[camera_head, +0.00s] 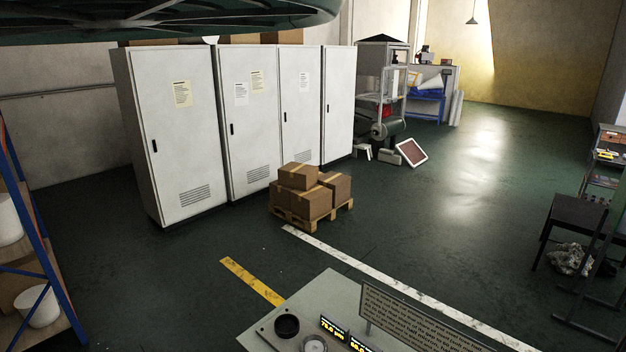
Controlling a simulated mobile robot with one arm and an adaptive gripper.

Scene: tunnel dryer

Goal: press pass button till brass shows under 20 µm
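A grey-green console (340,287) stands at the bottom centre, cut off by the lower edge of the view. On its top are a round black part (287,326) and a round pale grey part (314,344). Beside them are small yellow-lit displays (334,328); the left one seems to read about 78 µm, the other is partly cut off. A dark plate with small text (415,322) stands on the console; I cannot read it. I cannot tell which part is the pass button or which display is for brass. My gripper is not in view.
Grey cabinets (182,135) line the back left. A pallet (310,222) with cardboard boxes (310,202) stands before them. A shelf rack (40,250) is at the left, a dark table (575,222) at the right. The green floor between is mostly clear.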

